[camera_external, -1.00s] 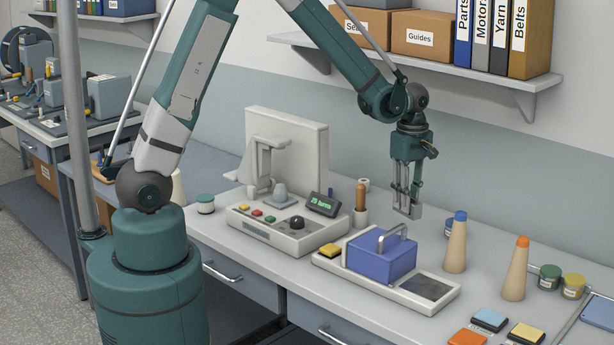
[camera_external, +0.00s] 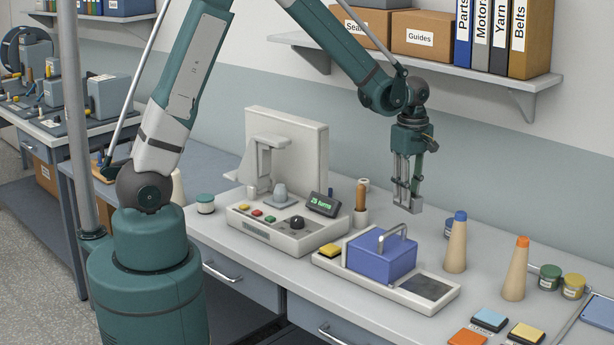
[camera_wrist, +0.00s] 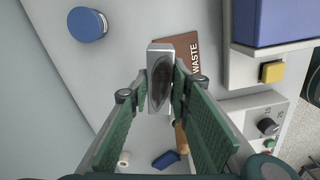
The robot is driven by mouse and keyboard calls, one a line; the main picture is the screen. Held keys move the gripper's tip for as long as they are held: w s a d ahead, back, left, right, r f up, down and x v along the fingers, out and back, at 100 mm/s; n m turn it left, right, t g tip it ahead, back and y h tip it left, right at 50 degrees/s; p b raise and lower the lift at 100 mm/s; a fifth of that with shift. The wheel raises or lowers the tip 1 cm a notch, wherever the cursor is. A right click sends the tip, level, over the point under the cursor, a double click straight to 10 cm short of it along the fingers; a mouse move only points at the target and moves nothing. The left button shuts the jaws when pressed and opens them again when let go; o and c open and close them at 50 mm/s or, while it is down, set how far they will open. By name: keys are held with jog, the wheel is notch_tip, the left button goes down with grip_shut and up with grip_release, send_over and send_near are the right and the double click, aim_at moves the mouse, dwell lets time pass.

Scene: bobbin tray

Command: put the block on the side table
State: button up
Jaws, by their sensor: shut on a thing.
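My gripper (camera_external: 407,192) hangs in the air above the back of the workbench, behind the blue box. In the wrist view its two green fingers (camera_wrist: 160,88) are shut on a grey block (camera_wrist: 160,55) with a dark oval mark on its face. The block is clear of the bench, and in the external view it shows only as a small grey shape at the fingertips. A table (camera_external: 60,129) carrying machines stands at the far left; I cannot tell for sure that it is the side table.
The blue box (camera_external: 378,262) with a handle sits on a pale tray (camera_external: 412,301) below my gripper. Cones (camera_external: 456,245), a control unit (camera_external: 262,236) and jars (camera_external: 573,285) stand around it. A brown WASTE label (camera_wrist: 190,50) lies below the block. A grey post (camera_external: 73,90) rises at left.

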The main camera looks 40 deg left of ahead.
dwell(0.4)
jog(key=w+a+f+n+b, duration=0.1)
jog(key=w+a, duration=0.3)
jog(key=a, duration=0.9)
jog(key=w+a+f+n+b, duration=0.1)
jog(key=w+a, duration=0.4)
jog(key=a, duration=0.8)
jog(key=w+a+f+n+b, duration=0.2)
jog(key=w+a+f, duration=0.3)
jog(key=a, duration=0.7)
jog(key=shift+a+n, duration=0.4)
jog(key=shift+n, duration=0.2)
jog(key=a+n, duration=0.1)
jog(key=a, duration=0.6)
jog(key=a+n, duration=0.1)
jog(key=a, duration=0.7)
jog(key=a+n, duration=0.1)
jog(key=a, duration=0.7)
jog(key=shift+a+f, duration=0.1)
jog(key=shift+f, duration=0.25)
jog(key=s+a+n, duration=0.1)
jog(key=s+a, duration=0.2)
jog(key=a, duration=0.8)
jog(key=s+a+n, duration=0.2)
jog(key=s+a, duration=0.1)
jog(key=a, duration=0.8)
jog(key=shift+f+n+b, duration=0.25)
jog(key=shift+n+b, duration=0.05)
jog(key=shift+b, duration=0.05)
jog(key=shift+f, duration=3.15)
